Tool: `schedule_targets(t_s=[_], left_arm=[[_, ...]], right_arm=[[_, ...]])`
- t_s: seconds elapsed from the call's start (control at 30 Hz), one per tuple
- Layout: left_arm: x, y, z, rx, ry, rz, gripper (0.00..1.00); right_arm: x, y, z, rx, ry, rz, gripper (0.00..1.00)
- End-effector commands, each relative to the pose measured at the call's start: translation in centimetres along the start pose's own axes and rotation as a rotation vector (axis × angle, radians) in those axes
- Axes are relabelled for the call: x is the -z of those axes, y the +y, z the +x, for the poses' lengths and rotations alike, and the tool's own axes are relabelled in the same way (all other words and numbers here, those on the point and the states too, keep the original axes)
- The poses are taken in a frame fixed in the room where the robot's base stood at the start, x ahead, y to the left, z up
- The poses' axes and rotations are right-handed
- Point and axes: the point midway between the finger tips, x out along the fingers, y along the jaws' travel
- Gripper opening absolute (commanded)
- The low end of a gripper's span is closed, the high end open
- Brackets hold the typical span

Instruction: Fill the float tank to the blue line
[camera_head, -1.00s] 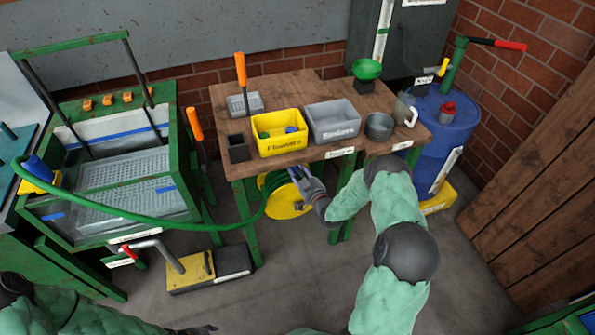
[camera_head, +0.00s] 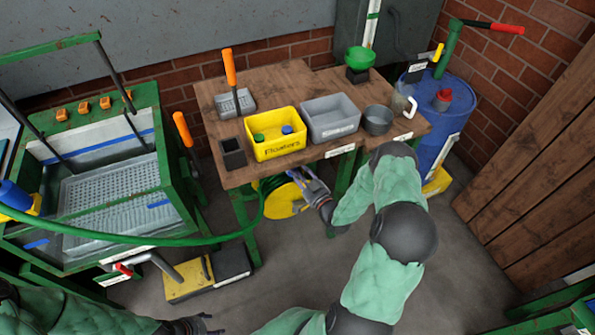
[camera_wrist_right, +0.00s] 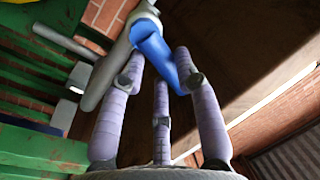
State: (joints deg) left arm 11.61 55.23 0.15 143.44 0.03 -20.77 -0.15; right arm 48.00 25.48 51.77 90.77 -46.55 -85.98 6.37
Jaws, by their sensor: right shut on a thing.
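The float tank (camera_head: 172,190) is a green-framed clear tank at the left, with a perforated grey tray inside. A blue line (camera_head: 110,145) runs across its white back wall. The water level cannot be made out. A green hose (camera_head: 130,240) crosses its front, and its blue nozzle (camera_head: 14,195) rests at the left rim. My right gripper (camera_head: 308,178) is below the bench's front edge; in the right wrist view its fingers (camera_wrist_right: 162,85) are shut on a blue valve handle (camera_wrist_right: 153,50) on a grey pipe. My left gripper (camera_head: 205,325) is low at the bottom edge, its opening unclear.
A wooden bench (camera_head: 285,82) holds a yellow floaters bin (camera_head: 262,150), a grey sinkers bin (camera_head: 335,128), a metal cup (camera_head: 377,120) and a green funnel (camera_head: 360,57). A yellow hose reel (camera_head: 283,200) is under it. A blue drum (camera_head: 440,125) stands right. A yellow-black pedal unit (camera_head: 190,281) sits on the floor.

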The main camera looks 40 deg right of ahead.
Motion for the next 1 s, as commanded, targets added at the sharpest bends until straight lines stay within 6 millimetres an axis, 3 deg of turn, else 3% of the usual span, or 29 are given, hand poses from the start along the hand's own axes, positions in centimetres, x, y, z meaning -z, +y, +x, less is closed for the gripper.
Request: schedule_targets(t_s=[0.13, 0.17, 0.23, 0.67, 0.77, 1.0], left_arm=[[0.0, 0.0, 0.0, 0.000, 0.001, 0.000, 0.56], [0.0, 0.0, 0.0, 0.000, 0.001, 0.000, 0.56], [0.0, 0.0, 0.0, 0.000, 0.001, 0.000, 0.56], [0.0, 0.0, 0.0, 0.000, 0.001, 0.000, 0.56], [0.0, 0.0, 0.0, 0.000, 0.001, 0.000, 0.56], [0.0, 0.0, 0.0, 0.000, 0.001, 0.000, 0.56]], right_arm=[[-0.1, 0.0, -0.1, -0.001, -0.003, 0.001, 0.00], [-0.1, 0.0, -0.1, -0.001, -0.003, 0.000, 0.38], [-0.1, 0.0, 0.0, -0.001, -0.002, 0.000, 0.56], [0.0, 0.1, -0.6, -0.002, -0.001, 0.000, 0.56], [0.0, 0.1, -1.8, -0.004, -0.001, -0.001, 0.56], [-0.1, 0.2, -6.5, -0.006, -0.002, 0.000, 0.56]])
